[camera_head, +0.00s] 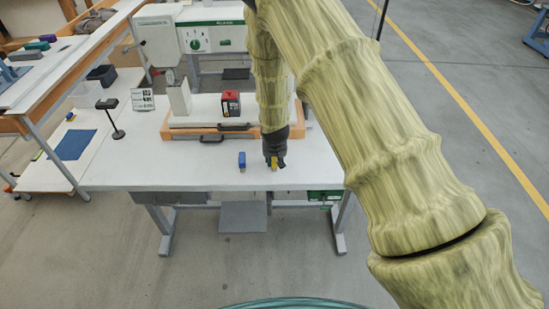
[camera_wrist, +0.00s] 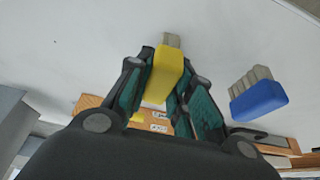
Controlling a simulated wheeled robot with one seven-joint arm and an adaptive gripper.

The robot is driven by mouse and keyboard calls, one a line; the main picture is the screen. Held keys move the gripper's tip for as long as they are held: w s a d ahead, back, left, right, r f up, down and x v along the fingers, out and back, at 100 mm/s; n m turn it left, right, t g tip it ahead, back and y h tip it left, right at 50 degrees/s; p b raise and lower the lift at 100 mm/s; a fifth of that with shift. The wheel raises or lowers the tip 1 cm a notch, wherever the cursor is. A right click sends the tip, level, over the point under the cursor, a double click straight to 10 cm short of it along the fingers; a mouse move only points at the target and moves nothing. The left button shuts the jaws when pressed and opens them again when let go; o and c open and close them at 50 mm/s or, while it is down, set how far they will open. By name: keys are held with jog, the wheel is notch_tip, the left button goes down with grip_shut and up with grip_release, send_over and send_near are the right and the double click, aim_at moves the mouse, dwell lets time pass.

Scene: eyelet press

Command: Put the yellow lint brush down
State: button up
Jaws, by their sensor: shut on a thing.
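The yellow lint brush (camera_wrist: 161,76) is held between the two fingers of my gripper (camera_wrist: 165,95) in the wrist view, its grey bristle end pointing away from the palm. In the head view my gripper (camera_head: 274,163) points down over the front part of the white table (camera_head: 150,173), with a bit of the yellow brush (camera_head: 274,168) showing at its fingertips. Whether the brush touches the tabletop I cannot tell. A blue brush (camera_wrist: 258,97) with grey bristles stands apart, beside the gripper; it also shows left of the gripper in the head view (camera_head: 242,161).
An orange-edged drawer unit (camera_head: 190,133) stands behind the gripper, with a red and black box (camera_head: 231,104) and a white block (camera_head: 179,98) on it. The press (camera_head: 208,38) is at the back. A small black stand (camera_head: 112,120) is at left. The table front is mostly clear.

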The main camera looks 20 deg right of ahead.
jog(key=o, duration=0.9)
jog(key=shift+f, duration=0.1)
jog(key=shift+s+r, duration=0.15)
jog(key=shift+r, duration=0.5)
jog(key=shift+b+v, duration=1.75)
jog(key=shift+v, duration=3.75)
jog(key=s+f+g, duration=0.1)
jog(key=s+f, duration=0.9)
jog(key=f, duration=0.3)
jog(key=s+f+n+g, duration=0.1)
jog(key=s+f, duration=0.4)
jog(key=s, duration=0.6)
jog(key=s+f+n+g, duration=0.1)
jog(key=s+f, duration=0.3)
jog(key=s, duration=0.7)
jog(key=s+d+f+g+y, duration=0.1)
jog(key=s+f, duration=0.4)
jog(key=s, duration=0.7)
jog(key=shift+s+f+n, duration=0.1)
jog(key=shift+f+n, duration=0.25)
jog(key=shift+n, duration=0.05)
